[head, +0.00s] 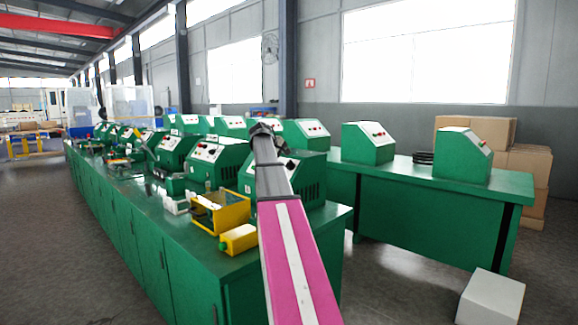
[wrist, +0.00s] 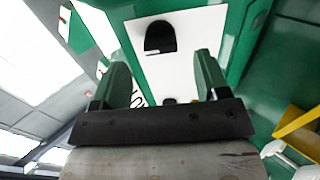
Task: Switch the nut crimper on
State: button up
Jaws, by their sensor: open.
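A green crimper machine (head: 228,160) with a sloped white control panel stands at the near end of the long bench, partly hidden by my arm. In the wrist view its white panel (wrist: 190,55) carries a black rounded knob (wrist: 160,37). Small dark and coloured controls show lower on the panel, partly covered by my gripper's bar. My gripper (wrist: 160,62) is open and empty, its two green fingers apart over the panel with the knob beyond the gap. In the head view my gripper (head: 264,128) is small, above the machine. I cannot tell whether it touches the panel.
A yellow frame (head: 222,212) and yellow box (head: 238,239) sit on the bench (head: 190,265) in front. More green machines line it. A white block (head: 490,298) lies on the floor.

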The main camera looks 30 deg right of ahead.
aim_at(289, 163)
jog(key=x, duration=0.5)
jog(key=shift+w+d+f, duration=0.1)
jog(key=shift+d+f, duration=0.15)
jog(key=c, duration=0.9)
